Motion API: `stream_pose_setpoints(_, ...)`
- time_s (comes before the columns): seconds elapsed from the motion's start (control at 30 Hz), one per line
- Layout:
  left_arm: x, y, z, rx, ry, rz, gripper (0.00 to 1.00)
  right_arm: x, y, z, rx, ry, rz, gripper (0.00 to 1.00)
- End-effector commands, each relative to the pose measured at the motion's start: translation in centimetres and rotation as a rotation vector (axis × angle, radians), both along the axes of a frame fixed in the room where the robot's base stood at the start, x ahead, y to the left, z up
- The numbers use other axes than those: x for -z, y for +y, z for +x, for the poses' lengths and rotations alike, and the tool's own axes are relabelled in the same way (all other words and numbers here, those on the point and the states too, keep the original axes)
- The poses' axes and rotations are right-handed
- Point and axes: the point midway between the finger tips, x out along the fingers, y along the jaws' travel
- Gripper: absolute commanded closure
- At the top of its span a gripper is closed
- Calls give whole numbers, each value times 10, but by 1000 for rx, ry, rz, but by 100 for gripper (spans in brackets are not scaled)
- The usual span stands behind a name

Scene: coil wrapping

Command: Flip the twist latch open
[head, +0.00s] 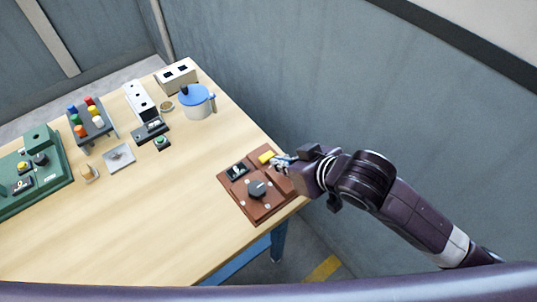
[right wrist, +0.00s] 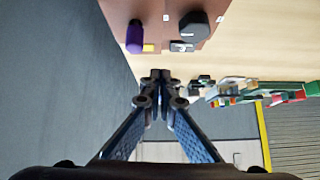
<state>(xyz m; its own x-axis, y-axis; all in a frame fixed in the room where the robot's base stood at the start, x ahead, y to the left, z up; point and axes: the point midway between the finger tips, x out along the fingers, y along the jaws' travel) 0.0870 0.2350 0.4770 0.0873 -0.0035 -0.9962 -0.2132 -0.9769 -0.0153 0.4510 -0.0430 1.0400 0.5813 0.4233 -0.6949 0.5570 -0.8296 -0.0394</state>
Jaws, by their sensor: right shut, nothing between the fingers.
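A brown panel (head: 236,188) lies at the table's right corner. On it are a black round knob (head: 257,188), a dark rocker switch (head: 238,170) and a yellow piece (head: 267,157). In the right wrist view the panel (right wrist: 152,12) shows at the top, with the black knob (right wrist: 194,25) and a purple upright piece (right wrist: 134,36). I cannot tell for certain which part is the twist latch. My right gripper (head: 281,162) is shut and empty beside the yellow piece, at the panel's right edge. Its closed fingertips (right wrist: 160,78) appear apart from the purple piece. My left gripper is not in view.
A blue-lidded pot (head: 197,104), white boxes (head: 177,76), a rack of coloured knobs (head: 91,122) and a green panel (head: 50,165) stand farther left on the table (head: 150,225). The table's front middle is clear. A grey wall (head: 400,120) rises beyond the right edge.

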Motion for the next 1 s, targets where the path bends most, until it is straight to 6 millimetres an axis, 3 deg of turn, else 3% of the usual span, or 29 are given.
stream_pose_setpoints(0.37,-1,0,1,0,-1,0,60,-23,-7,19,-41,-15,-34,100)
stream_pose_setpoints(1.0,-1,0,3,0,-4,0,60,-23,-11,23,-37,-6,-38,100)
